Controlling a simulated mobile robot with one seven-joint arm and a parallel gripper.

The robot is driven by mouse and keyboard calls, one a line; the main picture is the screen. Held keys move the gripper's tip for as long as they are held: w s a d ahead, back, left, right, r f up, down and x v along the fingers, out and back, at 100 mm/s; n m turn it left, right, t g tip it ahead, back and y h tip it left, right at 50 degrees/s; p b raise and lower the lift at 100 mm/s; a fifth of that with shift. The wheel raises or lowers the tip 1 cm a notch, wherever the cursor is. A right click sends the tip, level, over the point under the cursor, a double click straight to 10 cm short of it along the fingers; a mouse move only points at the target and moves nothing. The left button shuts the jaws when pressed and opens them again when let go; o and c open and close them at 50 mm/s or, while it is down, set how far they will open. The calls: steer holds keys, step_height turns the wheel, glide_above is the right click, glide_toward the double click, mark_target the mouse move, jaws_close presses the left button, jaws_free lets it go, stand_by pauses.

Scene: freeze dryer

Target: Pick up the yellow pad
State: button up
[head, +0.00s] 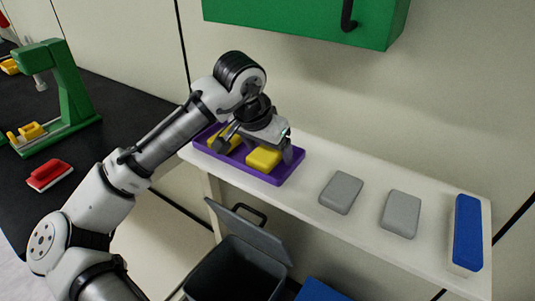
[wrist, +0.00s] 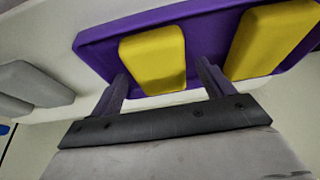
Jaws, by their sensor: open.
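Two yellow pads lie in a purple tray (head: 262,178) on the white shelf. The right pad (head: 264,158) shows below my gripper in the head view; the left pad (head: 226,138) is partly hidden by my gripper. My gripper (head: 262,150) is open and empty over the tray. In the wrist view, one pad (wrist: 155,58) lies ahead of and between the fingertips of my gripper (wrist: 162,76). The other pad (wrist: 272,38) lies to the right of the right finger. I cannot tell how far the fingertips are above the tray (wrist: 98,42).
Two grey pads (head: 341,192) (head: 402,213) and a blue-topped block (head: 467,233) lie on the shelf (head: 300,207) to the right. A green cabinet (head: 305,18) hangs above. An open grey bin (head: 235,270) stands below. A red block (head: 49,174) and green machine (head: 68,95) are on the dark counter at left.

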steer(key=shift+f, duration=0.15)
stand_by(0.3)
steer(key=shift+c, duration=0.4)
steer(key=c, duration=1)
